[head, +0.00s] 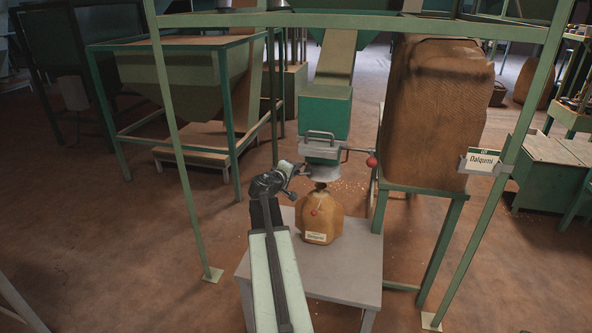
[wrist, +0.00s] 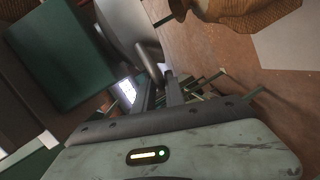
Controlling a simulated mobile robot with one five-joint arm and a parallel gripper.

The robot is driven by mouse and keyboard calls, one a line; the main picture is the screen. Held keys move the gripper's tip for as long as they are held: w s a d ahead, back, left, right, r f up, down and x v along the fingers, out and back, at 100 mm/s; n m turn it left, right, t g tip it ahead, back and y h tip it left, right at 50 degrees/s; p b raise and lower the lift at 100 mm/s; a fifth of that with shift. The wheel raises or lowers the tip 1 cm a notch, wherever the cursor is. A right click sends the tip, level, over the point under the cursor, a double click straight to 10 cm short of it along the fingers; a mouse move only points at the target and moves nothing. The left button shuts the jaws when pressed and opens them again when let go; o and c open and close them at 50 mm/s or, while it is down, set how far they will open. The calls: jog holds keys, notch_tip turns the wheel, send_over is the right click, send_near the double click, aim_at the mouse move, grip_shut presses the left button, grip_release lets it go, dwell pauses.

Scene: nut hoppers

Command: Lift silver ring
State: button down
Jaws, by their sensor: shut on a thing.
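The silver ring (head: 324,174) sits around the lower end of the green hopper spout (head: 322,152), above the neck of a brown sack. In the wrist view the silver ring (wrist: 128,27) is a smooth grey curved surface at the top, meeting the tips of my gripper (wrist: 160,80). The ring's far side is hidden, and its exact contact with the fingers is hard to make out.
The brown sack (head: 320,218), with a label, stands on a grey table (head: 345,280) right under the ring. A lever with a red ball (head: 371,162) juts right from the spout. Green frame posts (head: 180,140) stand around. A large brown sack (head: 432,112) is at the right.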

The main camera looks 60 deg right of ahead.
jog(key=c, duration=1.5)
grip_release()
jog(key=shift+w+d+r, duration=0.1)
jog(key=shift+a, duration=0.25)
jog(key=p+v, duration=0.1)
jog(key=v, duration=0.6)
jog(key=shift+a+p, duration=0.2)
jog(key=shift+p, duration=0.2)
